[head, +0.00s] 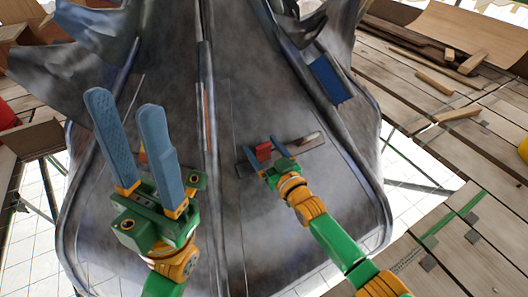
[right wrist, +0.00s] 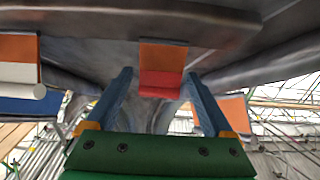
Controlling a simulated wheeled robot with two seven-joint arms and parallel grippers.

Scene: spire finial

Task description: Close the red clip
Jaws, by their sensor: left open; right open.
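The red clip (head: 264,150) is on the grey metal spire surface, at the left end of a narrow grey strip. In the right wrist view it shows as a red block (right wrist: 160,84) below an orange plate (right wrist: 163,55). My right gripper (head: 263,155) is open, with its blue fingers on either side of the clip in the head view. In the right wrist view the clip lies between and beyond the fingertips (right wrist: 158,76); I cannot tell whether they touch it. My left gripper (head: 126,104) is open and empty, raised in front of the spire's left side.
A blue panel (head: 327,80) sits on the spire's upper right. A thin orange-red strip (head: 206,120) lies along the centre seam. Plank decking (head: 480,130) with loose wood pieces (head: 457,114) is at the right. The space just around the right gripper looks clear.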

